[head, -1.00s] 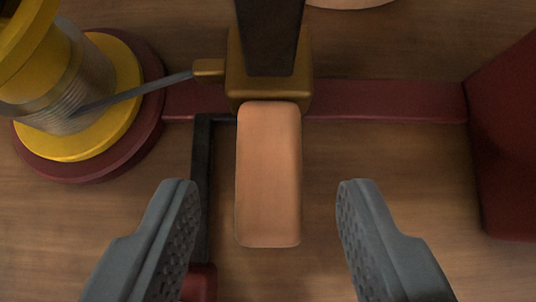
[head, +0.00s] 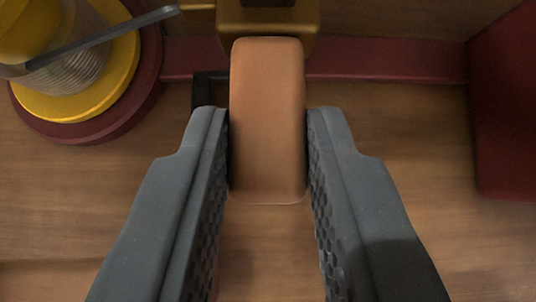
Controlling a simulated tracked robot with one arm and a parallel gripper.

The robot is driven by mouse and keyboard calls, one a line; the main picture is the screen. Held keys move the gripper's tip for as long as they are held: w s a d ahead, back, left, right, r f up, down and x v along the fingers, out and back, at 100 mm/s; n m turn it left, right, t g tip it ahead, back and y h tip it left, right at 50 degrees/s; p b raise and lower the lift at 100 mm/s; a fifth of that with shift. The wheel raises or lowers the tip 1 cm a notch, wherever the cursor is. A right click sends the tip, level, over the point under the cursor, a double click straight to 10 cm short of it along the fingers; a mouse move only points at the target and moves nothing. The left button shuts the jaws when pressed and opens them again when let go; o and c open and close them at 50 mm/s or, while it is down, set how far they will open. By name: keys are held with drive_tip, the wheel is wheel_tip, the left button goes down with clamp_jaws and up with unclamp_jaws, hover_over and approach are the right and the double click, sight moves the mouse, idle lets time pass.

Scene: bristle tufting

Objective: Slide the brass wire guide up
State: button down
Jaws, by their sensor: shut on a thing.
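The brass wire guide (head: 267,18) is at the top centre of the head view, partly cut off by the frame edge. A tan, rounded block handle (head: 267,120) sticks out from it toward me. My gripper (head: 268,120) has its two grey, textured fingers on the left and right sides of this handle and is shut on it.
The spool stands on a round dark red base (head: 95,130). A dark red bar (head: 390,62) runs behind the guide to a dark red block (head: 505,120) at the right. Bare wooden surface (head: 420,140) shows between them.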

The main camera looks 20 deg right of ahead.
wheel_tip(320, 180, up, 2)
drive_tip(key=shift+r+p, duration=0.1)
drive_tip(key=shift+p, duration=0.35)
drive_tip(key=shift+w, duration=0.1)
drive_tip(key=c, duration=1.2)
unclamp_jaws()
drive_tip(key=shift+c, duration=0.2)
drive_tip(key=p+v, duration=0.3)
drive_tip(key=v, duration=1)
drive_tip(key=shift+s+a, duration=0.15)
drive_tip(key=shift+s, duration=0.25)
drive_tip(key=shift+r, duration=0.15)
